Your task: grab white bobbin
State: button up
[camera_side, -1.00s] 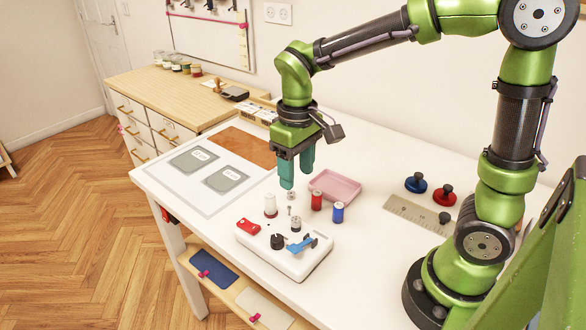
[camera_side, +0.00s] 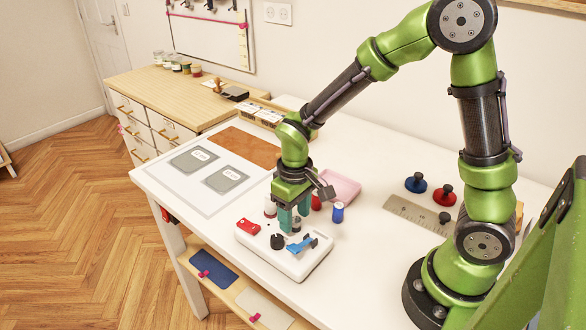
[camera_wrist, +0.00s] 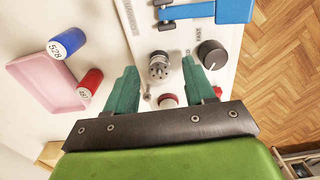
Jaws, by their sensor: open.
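The white bobbin (camera_side: 270,209) stands upright behind the small white machine, left of my gripper, which partly hides it in the side view. In the wrist view a reddish disc (camera_wrist: 167,100) between the fingers is probably its end cap; I cannot be sure. My gripper (camera_side: 294,221) is open and points down, low over the back part of the machine. In the wrist view no object is clamped between its fingers (camera_wrist: 158,88). A knurled metal knob (camera_wrist: 158,65) shows just beyond the fingertips.
The white machine (camera_side: 287,263) carries a black dial (camera_side: 277,241), a blue lever (camera_side: 303,245) and a red part (camera_side: 248,226). A blue spool (camera_side: 338,212), a red spool (camera_side: 316,202) and a pink tray (camera_side: 345,187) stand close to the right.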

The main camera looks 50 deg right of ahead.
jog(key=shift+c, duration=0.5)
grip_shut()
